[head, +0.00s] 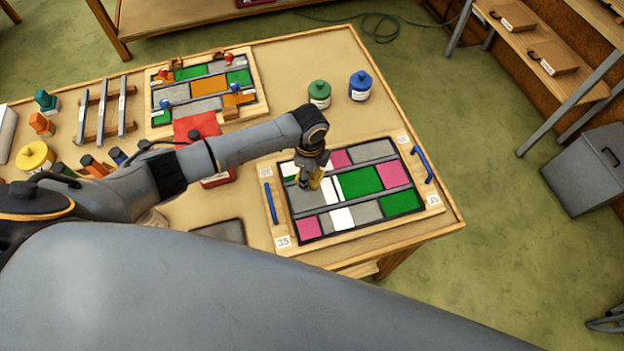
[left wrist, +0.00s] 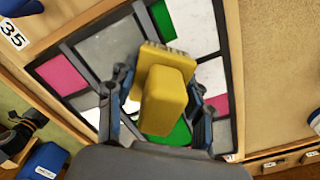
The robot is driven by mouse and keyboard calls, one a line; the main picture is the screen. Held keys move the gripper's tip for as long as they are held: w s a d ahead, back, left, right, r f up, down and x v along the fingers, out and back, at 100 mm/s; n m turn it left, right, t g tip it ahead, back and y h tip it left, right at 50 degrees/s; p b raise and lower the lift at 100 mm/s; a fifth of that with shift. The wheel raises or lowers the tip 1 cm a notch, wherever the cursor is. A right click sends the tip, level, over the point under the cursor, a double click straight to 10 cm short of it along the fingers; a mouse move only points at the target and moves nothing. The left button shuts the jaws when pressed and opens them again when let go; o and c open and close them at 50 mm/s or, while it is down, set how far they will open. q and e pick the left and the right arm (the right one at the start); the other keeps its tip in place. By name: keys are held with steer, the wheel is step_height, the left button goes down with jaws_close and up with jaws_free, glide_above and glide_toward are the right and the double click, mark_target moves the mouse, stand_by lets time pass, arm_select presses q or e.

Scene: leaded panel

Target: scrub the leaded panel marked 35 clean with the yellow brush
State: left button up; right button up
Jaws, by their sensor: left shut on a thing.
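The leaded panel marked 35 (head: 368,208) lies flat on a wooden board at the table's right end. Its panes are green, pink, white and grey between dark lead lines. It also shows in the left wrist view (left wrist: 62,74). My left gripper (head: 312,176) is over the panel's left part, shut on the yellow brush (left wrist: 163,100). The brush also shows as a small yellow patch in the head view (head: 317,182). The brush is over the panel, but I cannot tell whether its bristles touch the glass. My right gripper is not in view.
Blue handles (head: 270,204) flank the panel. A second leaded panel (head: 206,86) lies at the back left. Lead strips, a yellow roll (head: 35,157) and small bottles occupy the left side.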

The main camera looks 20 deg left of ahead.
arm_select(q)
steer(key=shift+w+a, duration=0.2)
steer(key=shift+w+a+f+b, duration=0.1)
steer(key=shift+w+a+b, duration=0.6)
steer(key=shift+w, duration=0.25)
steer(key=shift+w+a, duration=0.1)
steer(key=shift+w, duration=0.05)
steer(key=shift+w+a+b, duration=0.55)
steer(key=shift+w+a, duration=0.4)
steer(key=shift+w, duration=0.3)
steer(key=shift+w+d+b, duration=0.55)
steer(key=shift+w+d, duration=0.2)
steer(key=shift+d, duration=0.35)
